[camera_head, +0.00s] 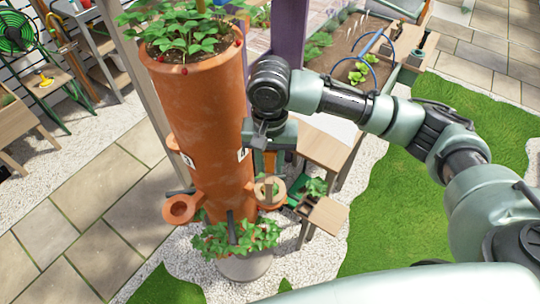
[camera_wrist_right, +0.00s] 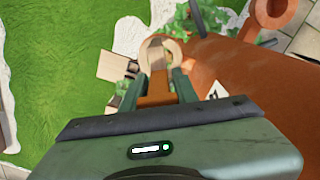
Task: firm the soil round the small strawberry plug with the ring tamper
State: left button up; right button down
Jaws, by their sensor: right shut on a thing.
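My right gripper (camera_head: 267,150) is shut on the brown-orange handle of the ring tamper (camera_wrist_right: 155,90), beside the terracotta tower. Both fingers (camera_wrist_right: 160,90) press on the handle in the wrist view. Below the gripper, a pale round rim (camera_head: 268,188) shows at the right-hand pocket of the tower; it also shows beyond the fingers in the wrist view (camera_wrist_right: 174,48). I cannot tell whether this rim is the tamper's ring or the pocket's edge, or whether it touches soil. The small strawberry plug cannot be made out. My left gripper is not in view.
The tall terracotta tower (camera_head: 205,110) carries leafy strawberry plants (camera_head: 185,30) on top and more at its foot (camera_head: 237,237). A second pocket (camera_head: 180,208) juts out at left. A wooden stand (camera_head: 325,215) is close on the right. Grass lies beyond it.

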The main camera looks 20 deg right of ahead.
aim_at(270, 152)
jog(key=shift+f, duration=0.65)
dwell(0.7)
jog(key=shift+s+f+p, duration=0.1)
jog(key=shift+f+p, duration=0.05)
jog(key=shift+p, duration=0.65)
dwell(1.4)
jog(key=shift+s+f, duration=0.1)
jog(key=shift+s, duration=0.05)
dwell(1.0)
jog(key=r+p, duration=0.5)
jog(key=p, duration=0.2)
jog(key=shift+w+r, duration=0.2)
jog(key=shift+r, duration=0.4)
notch_tip(270, 152, up, 2)
jog(key=shift+p, duration=0.35)
jog(key=shift+r, duration=1.1)
